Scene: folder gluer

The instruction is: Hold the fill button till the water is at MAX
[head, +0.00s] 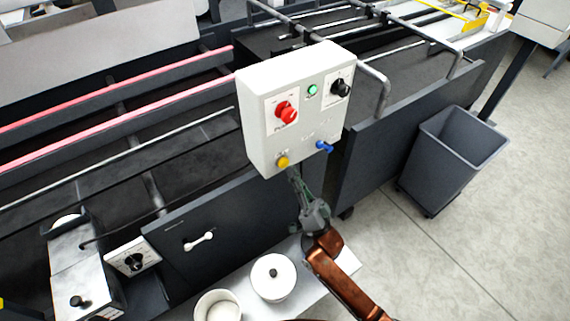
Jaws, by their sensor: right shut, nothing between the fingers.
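A white control box (262,125) stands in the middle of the head view. Its front has a yellow button (283,161) low on the left and a blue lever or knob (325,146) low on the right. The labels are too small to read, so I cannot tell which control is the fill button. My right gripper (293,175) is shut and empty, with its tips at the box's lower edge, just below the yellow button. I cannot tell if it touches the box. No water level or MAX mark can be made out. My left gripper is not in view.
The box also carries a red knob (286,111), a green button (312,90) and a black knob (341,88). A lidded white pot (273,278) and an open one (218,308) stand below. A grey bin (440,165) is at right, with clear floor around it.

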